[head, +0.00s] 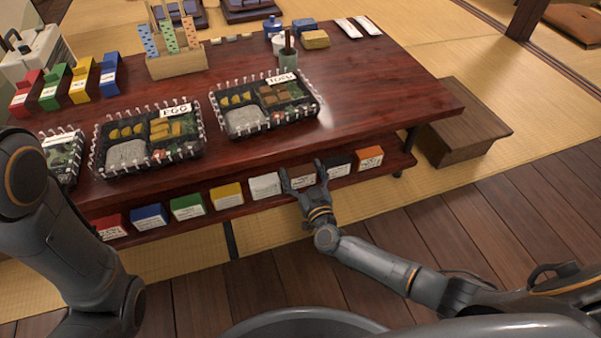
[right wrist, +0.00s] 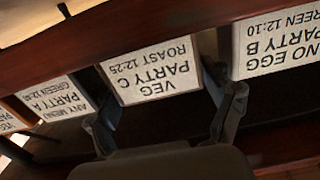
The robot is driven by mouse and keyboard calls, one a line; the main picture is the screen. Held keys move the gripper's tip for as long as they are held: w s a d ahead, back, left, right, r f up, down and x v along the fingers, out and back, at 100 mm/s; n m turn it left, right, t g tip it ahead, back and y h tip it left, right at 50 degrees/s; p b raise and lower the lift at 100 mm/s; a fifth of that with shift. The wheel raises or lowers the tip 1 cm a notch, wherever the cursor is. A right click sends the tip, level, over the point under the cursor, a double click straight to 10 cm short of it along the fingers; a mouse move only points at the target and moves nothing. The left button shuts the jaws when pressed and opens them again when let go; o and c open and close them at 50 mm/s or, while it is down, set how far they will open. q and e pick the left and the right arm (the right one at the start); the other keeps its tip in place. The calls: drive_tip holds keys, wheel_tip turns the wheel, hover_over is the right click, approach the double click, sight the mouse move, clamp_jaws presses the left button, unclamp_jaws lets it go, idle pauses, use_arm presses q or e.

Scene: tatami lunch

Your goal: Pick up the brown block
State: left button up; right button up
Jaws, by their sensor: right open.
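A brown block (head: 303,181) with a white label on its front stands on the low shelf under the table, between the white block and the black one. In the right wrist view its label (right wrist: 152,70) reads upside down "VEG PARTY C ROAST 12:25". My right gripper (head: 303,170) is open at its front, one finger toward each side, and its fingers cover part of it. In the right wrist view the gripper (right wrist: 168,115) has its fingers apart around the lower label area; contact cannot be told. My left arm shows at the left, but its gripper is out of view.
A white block (head: 265,186) and a black block (head: 337,164) stand close on either side, with an orange block (head: 370,158) farther right. The red table top (head: 370,100) overhangs the shelf. A wooden stool (head: 465,125) stands at the right.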

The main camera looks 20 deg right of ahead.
drive_tip(key=shift+s, duration=0.1)
drive_tip(key=c, duration=0.8)
drive_tip(key=shift+r, duration=0.2)
